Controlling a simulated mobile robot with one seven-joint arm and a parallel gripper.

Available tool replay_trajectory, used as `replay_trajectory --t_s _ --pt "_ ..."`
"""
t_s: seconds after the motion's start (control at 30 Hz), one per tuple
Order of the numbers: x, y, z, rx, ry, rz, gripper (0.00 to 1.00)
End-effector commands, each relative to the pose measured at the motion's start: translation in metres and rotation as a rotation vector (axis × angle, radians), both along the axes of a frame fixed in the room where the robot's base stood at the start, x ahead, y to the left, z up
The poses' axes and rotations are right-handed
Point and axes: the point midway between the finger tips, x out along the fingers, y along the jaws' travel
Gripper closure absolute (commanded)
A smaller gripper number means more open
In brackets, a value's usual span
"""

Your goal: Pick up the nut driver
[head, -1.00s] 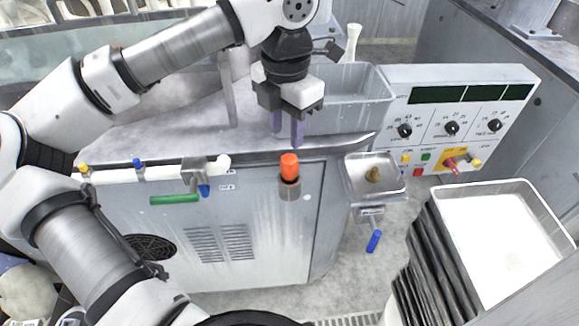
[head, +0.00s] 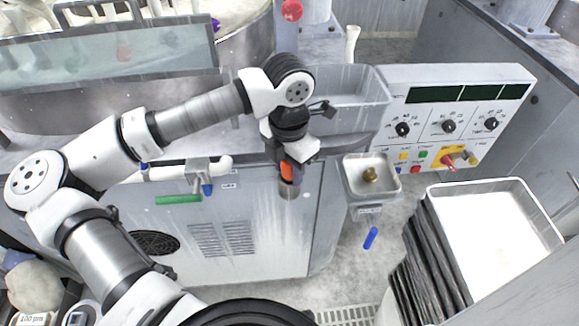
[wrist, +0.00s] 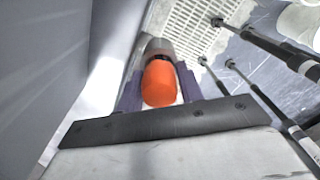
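The nut driver has an orange handle (head: 287,171) and stands upright in a grey metal holder (head: 289,189) on the cabinet's front face. In the wrist view its rounded orange end (wrist: 159,84) points toward the camera, with the grey holder (wrist: 158,47) beyond it. My gripper (head: 297,172) is down at the handle, pointing downward. In the wrist view its purple fingers (wrist: 160,92) stand on either side of the handle. They look open, with narrow gaps beside the handle. The driver's shaft is hidden in the holder.
The cabinet front (head: 240,250) is close behind the holder. A small tray (head: 352,187) with a brass piece (head: 370,175) sticks out to the right. A green-handled valve (head: 178,200) is to the left. A stack of trays (head: 432,262) stands at the lower right.

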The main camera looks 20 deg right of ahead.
Motion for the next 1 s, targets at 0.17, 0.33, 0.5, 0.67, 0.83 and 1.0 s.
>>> replay_trajectory --t_s 0.17,0.33,0.5,0.67,0.83,1.0 --pt "0.0 0.0 0.0 0.0 0.0 0.0 0.77" --pt "0.0 0.0 0.0 0.0 0.0 0.0 0.97" --pt "0.0 0.0 0.001 0.0 -0.001 0.0 0.97" --pt "0.001 0.0 0.006 0.001 -0.003 0.001 0.97" --pt "0.001 0.0 0.025 0.0 -0.004 0.001 0.97" --pt "0.001 0.0 0.058 -0.001 -0.006 0.002 0.97"
